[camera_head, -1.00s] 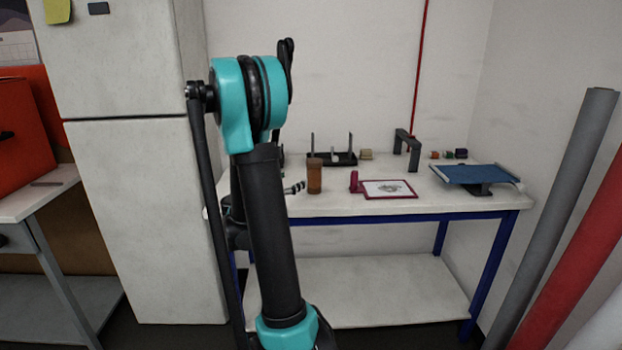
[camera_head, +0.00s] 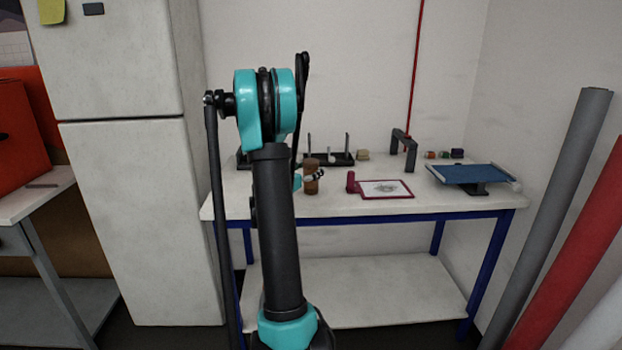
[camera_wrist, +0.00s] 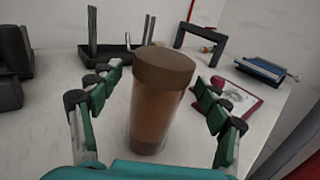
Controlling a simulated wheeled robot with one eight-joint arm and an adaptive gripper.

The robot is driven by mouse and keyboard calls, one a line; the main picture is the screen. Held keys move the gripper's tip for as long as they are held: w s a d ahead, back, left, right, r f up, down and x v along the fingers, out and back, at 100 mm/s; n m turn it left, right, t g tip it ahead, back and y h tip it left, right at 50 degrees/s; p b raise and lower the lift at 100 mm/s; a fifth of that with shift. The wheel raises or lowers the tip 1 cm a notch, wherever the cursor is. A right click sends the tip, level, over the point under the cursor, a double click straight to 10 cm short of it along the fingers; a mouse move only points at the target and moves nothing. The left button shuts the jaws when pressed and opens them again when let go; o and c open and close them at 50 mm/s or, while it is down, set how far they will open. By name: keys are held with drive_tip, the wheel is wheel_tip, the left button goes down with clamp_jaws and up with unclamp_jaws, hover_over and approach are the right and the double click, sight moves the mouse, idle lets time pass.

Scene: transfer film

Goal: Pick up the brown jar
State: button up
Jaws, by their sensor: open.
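The brown jar (camera_head: 311,178) stands upright near the front edge of the white table, left of the red-framed board. In the wrist view the jar (camera_wrist: 158,100) is large and central, with a darker brown lid. My gripper (camera_head: 314,176) is at the jar in the head view, partly hidden by my arm. In the wrist view my gripper (camera_wrist: 160,92) is open, with one green-padded finger on each side of the jar. Gaps show between the fingers and the jar.
The red-framed board (camera_head: 385,189) lies right of the jar. Behind stand a black tray with uprights (camera_head: 330,159) and a dark grey arch (camera_head: 405,148). A blue-topped stand (camera_head: 470,174) is at the table's right end. White table surface (camera_head: 350,208) is clear in front.

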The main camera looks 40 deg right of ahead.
drive_tip(key=shift+w+d, duration=0.2)
drive_tip(key=shift+d, duration=0.3)
drive_tip(key=shift+c, duration=0.4)
drive_tip(key=c, duration=1.3)
drive_tip(key=shift+c, duration=0.2)
